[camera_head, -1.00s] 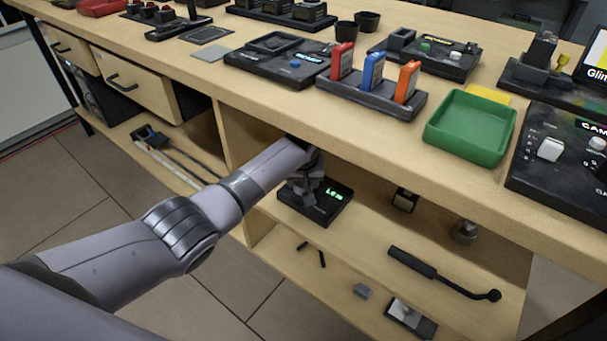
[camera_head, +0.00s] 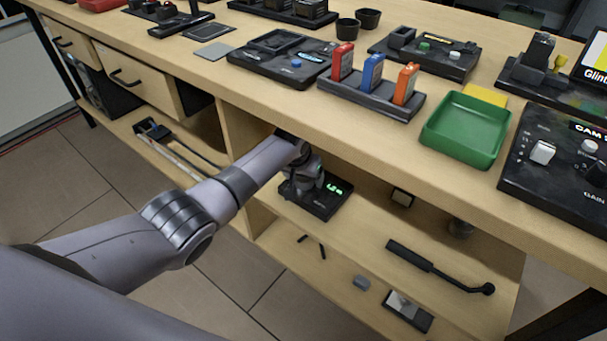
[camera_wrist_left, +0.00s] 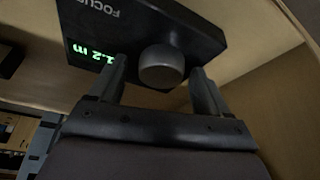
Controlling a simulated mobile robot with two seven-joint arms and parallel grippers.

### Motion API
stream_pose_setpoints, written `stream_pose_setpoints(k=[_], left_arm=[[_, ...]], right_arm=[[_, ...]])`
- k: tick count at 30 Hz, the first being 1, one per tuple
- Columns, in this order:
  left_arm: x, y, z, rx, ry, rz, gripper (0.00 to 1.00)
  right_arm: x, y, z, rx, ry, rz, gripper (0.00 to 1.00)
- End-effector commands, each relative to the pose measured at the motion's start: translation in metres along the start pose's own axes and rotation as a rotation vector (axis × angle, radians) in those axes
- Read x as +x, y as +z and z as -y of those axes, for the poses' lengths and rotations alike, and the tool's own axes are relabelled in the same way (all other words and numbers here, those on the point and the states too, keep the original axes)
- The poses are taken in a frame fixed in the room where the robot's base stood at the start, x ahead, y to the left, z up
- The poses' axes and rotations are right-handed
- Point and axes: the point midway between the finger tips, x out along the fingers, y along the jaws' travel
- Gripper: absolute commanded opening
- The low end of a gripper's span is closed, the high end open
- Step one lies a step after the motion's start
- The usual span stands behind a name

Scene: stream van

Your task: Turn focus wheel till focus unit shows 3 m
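The focus unit (camera_head: 325,210) is a black box on the shelf under the counter. It also shows in the left wrist view (camera_wrist_left: 200,32), with "FOCUS" upside down and a green display (camera_wrist_left: 90,53) that seems to read 1.2 m. The focus wheel (camera_wrist_left: 162,66) is a round dark grey knob on it. My left gripper (camera_wrist_left: 158,76) is open, with one finger on each side of the wheel and a small gap on both sides. In the head view my left gripper (camera_head: 305,180) hides the wheel. My right gripper is not in view.
The counter edge (camera_head: 350,138) overhangs the shelf, close above my left arm. A shelf divider (camera_head: 242,130) stands left of the unit. A green tray (camera_head: 468,128) and card holders (camera_head: 370,98) stand on the counter.

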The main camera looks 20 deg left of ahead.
Motion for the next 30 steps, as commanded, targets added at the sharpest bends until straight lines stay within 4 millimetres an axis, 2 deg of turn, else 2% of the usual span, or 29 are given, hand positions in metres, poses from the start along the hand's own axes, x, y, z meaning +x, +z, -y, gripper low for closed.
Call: stream_pose_setpoints(k=[11, 22, 30], left_arm=[[-0.008, -0.002, 0.001, -0.001, -0.002, -0.002, 0.77], [-0.055, -0.002, 0.000, 0.001, 0.000, -0.002, 0.77], [-0.065, 0.029, 0.001, 0.001, -0.001, 0.000, 0.77]], right_arm=[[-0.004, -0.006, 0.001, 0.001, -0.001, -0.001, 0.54], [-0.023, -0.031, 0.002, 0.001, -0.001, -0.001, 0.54], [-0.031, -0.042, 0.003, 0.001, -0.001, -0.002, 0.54]])
